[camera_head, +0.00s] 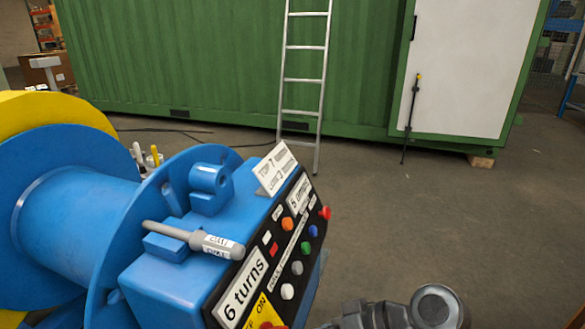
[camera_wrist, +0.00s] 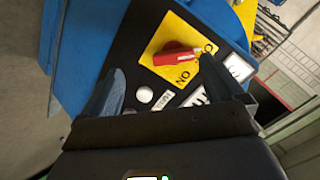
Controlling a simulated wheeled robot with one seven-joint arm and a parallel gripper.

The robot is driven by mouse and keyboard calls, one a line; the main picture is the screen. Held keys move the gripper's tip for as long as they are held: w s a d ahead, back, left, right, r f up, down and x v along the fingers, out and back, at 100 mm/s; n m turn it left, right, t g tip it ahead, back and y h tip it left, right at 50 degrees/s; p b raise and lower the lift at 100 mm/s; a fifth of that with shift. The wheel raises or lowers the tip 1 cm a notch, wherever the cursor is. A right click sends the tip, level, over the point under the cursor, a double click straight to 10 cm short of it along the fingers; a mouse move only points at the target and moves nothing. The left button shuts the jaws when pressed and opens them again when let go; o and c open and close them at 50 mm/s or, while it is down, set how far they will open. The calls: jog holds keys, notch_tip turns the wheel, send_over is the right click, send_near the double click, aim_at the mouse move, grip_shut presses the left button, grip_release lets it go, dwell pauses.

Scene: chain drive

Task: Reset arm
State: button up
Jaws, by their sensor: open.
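My gripper (camera_wrist: 162,66) is open in the wrist view, its two fingers apart with nothing between them. Beyond the fingers is a red rotary switch (camera_wrist: 178,57) on a yellow plate (camera_wrist: 150,75) with "ON" lettering. A white button (camera_wrist: 144,95) shows between the fingers, below the switch. I cannot tell whether the gripper touches the panel. In the head view, part of my arm (camera_head: 395,316) shows at the bottom edge; the gripper's fingers cannot be made out there.
The blue machine (camera_head: 160,290) with a large drum (camera_head: 75,225) fills the left. Its black control panel (camera_head: 282,262) carries coloured buttons and a "6 turns" label (camera_head: 243,287). A grey-handled pin (camera_head: 195,239) lies on top. A ladder (camera_head: 303,80) leans on a green container (camera_head: 190,60). Floor at right is clear.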

jog(key=s+d+f+m+t+h+p, duration=0.1)
jog(key=s+d+f+m+t+h, duration=0.15)
jog(key=s, duration=0.35)
jog(key=s+d+f+m+t+h+p, duration=0.1)
jog(key=s+d+m+t+h, duration=0.1)
jog(key=s+d, duration=0.3)
jog(key=s+d+f+m+t+h+p, duration=0.1)
jog(key=s+d+f+m+t+h, duration=0.1)
jog(key=s, duration=0.6)
jog(key=s+d+r+t+h+p, duration=0.1)
jog(key=s+d+r+t+h, duration=0.1)
jog(key=s+r, duration=0.6)
jog(key=s+d+r+n+t+h+p, duration=0.1)
jog(key=s+d+r+t+h, duration=0.1)
jog(key=s+r, duration=0.6)
notch_tip(320, 180, up, 4)
jog(key=d+t, duration=0.1)
jog(key=d, duration=0.1)
jog(key=shift+s+d, duration=0.2)
jog(key=shift+d, duration=0.2)
jog(key=shift+n, duration=0.25)
